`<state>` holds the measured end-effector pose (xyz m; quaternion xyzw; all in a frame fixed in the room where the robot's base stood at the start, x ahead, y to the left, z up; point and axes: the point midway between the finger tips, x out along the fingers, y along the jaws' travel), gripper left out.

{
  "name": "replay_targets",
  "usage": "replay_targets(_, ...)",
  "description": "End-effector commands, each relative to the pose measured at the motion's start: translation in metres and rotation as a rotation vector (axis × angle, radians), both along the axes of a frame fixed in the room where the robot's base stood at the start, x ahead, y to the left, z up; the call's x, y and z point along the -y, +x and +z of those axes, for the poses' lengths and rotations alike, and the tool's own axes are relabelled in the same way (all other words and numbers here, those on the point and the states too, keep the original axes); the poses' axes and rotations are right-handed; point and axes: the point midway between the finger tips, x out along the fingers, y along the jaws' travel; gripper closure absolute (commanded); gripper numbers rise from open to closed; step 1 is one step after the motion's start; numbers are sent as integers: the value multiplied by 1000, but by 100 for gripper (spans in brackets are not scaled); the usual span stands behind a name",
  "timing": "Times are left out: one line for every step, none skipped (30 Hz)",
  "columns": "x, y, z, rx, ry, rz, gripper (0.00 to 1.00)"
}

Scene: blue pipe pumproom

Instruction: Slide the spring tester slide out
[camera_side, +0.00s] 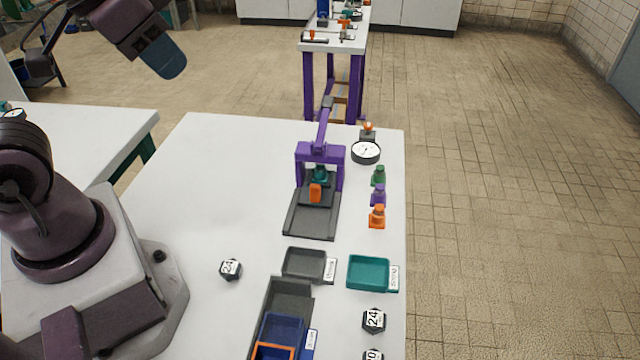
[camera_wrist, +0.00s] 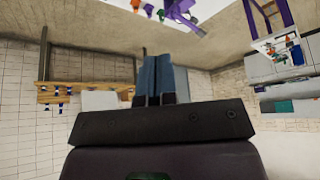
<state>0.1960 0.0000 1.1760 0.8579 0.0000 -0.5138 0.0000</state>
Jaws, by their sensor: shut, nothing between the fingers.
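The spring tester (camera_side: 299,165) stands on the white table in the side view, a purple frame with a raised lever on a dark grey base. Its slide (camera_side: 318,201), dark grey with an orange handle (camera_side: 315,193), lies on the base, with the handle at the front of the frame opening. A teal part (camera_side: 320,174) sits behind the handle, inside the frame. My gripper (camera_side: 172,66) is high at the upper left, far from the tester. Its blue fingers are shut and empty; they also show close together in the wrist view (camera_wrist: 157,78).
A round dial gauge (camera_side: 366,151) and small green, purple and orange pieces (camera_side: 378,195) stand right of the tester. A grey tray (camera_side: 304,264), a teal tray (camera_side: 369,272) and a hex nut (camera_side: 230,269) lie in front. The table left of the tester is clear.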

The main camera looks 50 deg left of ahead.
Motion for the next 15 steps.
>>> replay_targets(0, 0, 0, 0, 0, 0, 100)
replay_targets(0, 0, 0, 0, 0, 0, 100)
replay_targets(0, 0, 0, 0, 0, 0, 100)
replay_targets(0, 0, 0, 0, 0, 0, 100)
replay_targets(0, 0, 0, 0, 0, 0, 100)
replay_targets(0, 0, 0, 0, 0, 0, 100)
replay_targets(0, 0, 0, 0, 0, 0, 100)
replay_targets(0, 0, 0, 0, 0, 0, 100)
replay_targets(0, 0, 0, 0, 0, 0, 100)
replay_targets(0, 0, 0, 0, 0, 0, 93)
replay_targets(0, 0, 0, 0, 0, -2, 86)
replay_targets(2, 0, 0, -1, 0, -13, 77)
replay_targets(5, 0, -2, -9, 0, -25, 70)
replay_targets(8, 1, -5, -26, 0, -42, 63)
replay_targets(12, 3, -12, -59, -4, -65, 54)
